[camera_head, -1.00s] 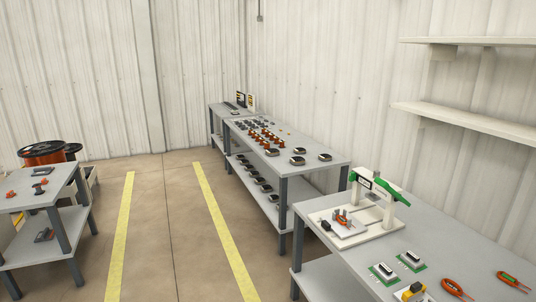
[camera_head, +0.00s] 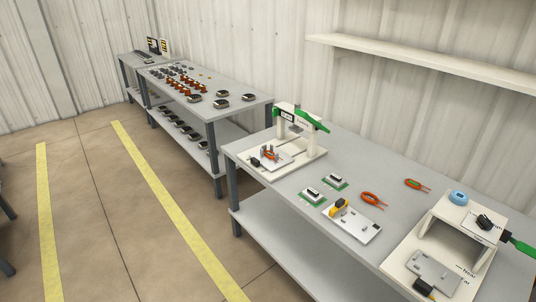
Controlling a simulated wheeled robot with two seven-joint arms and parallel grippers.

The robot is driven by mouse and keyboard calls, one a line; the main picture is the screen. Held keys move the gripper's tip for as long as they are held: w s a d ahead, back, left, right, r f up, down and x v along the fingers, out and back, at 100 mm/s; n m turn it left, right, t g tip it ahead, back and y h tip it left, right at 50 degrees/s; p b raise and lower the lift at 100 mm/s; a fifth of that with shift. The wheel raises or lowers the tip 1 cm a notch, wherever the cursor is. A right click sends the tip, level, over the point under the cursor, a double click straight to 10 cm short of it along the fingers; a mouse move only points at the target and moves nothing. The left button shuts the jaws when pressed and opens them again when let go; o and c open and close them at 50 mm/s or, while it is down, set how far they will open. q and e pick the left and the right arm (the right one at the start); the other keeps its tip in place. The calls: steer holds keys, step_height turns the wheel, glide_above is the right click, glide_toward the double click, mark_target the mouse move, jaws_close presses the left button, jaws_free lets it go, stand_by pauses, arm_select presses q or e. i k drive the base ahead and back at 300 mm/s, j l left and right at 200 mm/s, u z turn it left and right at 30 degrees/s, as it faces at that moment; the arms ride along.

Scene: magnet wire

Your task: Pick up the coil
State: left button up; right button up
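Rows of small copper-red pieces that look like coils (camera_head: 182,84) stand on the middle grey table (camera_head: 235,108) along the back wall. They are too small to tell in detail, and I cannot tell which one is the coil of the task. Neither of my grippers shows in the head view.
The near grey table (camera_head: 290,215) holds a white and green press-like fixture (camera_head: 312,147), red-handled pliers (camera_head: 372,200), a white plate with a yellow part (camera_head: 352,224), and a white stand (camera_head: 440,240) with a blue ring (camera_head: 458,197). Floor with yellow lines (camera_head: 170,205) is clear at left.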

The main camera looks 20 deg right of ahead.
mark_target(270, 154)
steer(key=z, duration=1.25)
steer(key=i+j, duration=0.35)
steer(key=j, duration=0.2)
steer(key=i+j+u, duration=0.15)
steer(key=i+j, duration=0.2)
steer(key=j, duration=0.2)
steer(key=i+j, duration=0.35)
steer(key=j, duration=0.2)
steer(key=u, duration=0.05)
